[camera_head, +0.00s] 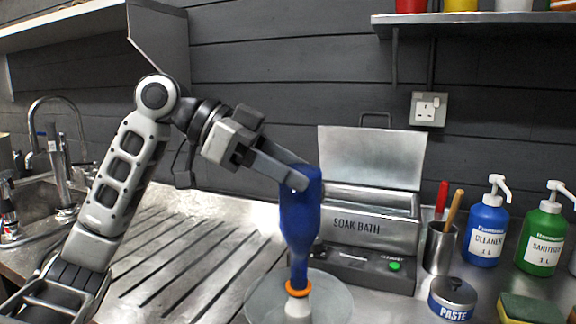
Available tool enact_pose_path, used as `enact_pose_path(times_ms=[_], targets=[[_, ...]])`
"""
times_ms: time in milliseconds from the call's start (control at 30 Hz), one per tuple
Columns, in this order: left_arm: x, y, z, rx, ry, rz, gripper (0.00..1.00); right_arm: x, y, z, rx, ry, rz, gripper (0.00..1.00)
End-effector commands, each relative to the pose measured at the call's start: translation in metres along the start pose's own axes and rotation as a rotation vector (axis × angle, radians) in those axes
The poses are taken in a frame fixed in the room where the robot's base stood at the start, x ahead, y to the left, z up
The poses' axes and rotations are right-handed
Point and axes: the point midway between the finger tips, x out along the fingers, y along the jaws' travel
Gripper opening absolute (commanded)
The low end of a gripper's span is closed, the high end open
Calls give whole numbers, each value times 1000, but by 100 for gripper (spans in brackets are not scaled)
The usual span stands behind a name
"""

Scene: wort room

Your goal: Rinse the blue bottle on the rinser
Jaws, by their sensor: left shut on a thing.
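The blue bottle (299,228) is upside down, with its orange-ringed neck pointing down. My left gripper (297,181) is shut on the upper part of the bottle, near its base. The rinser (335,301) is a pale round dish with a white piece in its middle, on the steel counter. The bottle's mouth is over that white piece. I cannot tell whether the neck is seated on it or just above it. My right gripper is not in view.
A steel soak bath (368,232) with raised lid stands behind the rinser. To the right are a tool cup (439,250), paste tin (452,299), blue cleaner bottle (486,236), green sanitiser bottle (542,242) and sponge (530,308). A sink tap (60,165) stands left. The ribbed drainboard (180,255) is clear.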

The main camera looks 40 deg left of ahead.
Motion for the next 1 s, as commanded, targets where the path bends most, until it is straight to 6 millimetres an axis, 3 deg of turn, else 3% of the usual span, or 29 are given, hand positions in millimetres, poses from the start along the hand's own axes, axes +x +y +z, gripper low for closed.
enact_pose_path(times_ms=[33, 533, 1000], targets=[[3, 0, 5, -3, -7, 4, 32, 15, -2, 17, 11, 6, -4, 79], [-7, 0, -13, -3, -7, 4, 32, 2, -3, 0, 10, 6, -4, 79], [-9, 0, -16, -1, -2, 1, 32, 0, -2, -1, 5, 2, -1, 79]])
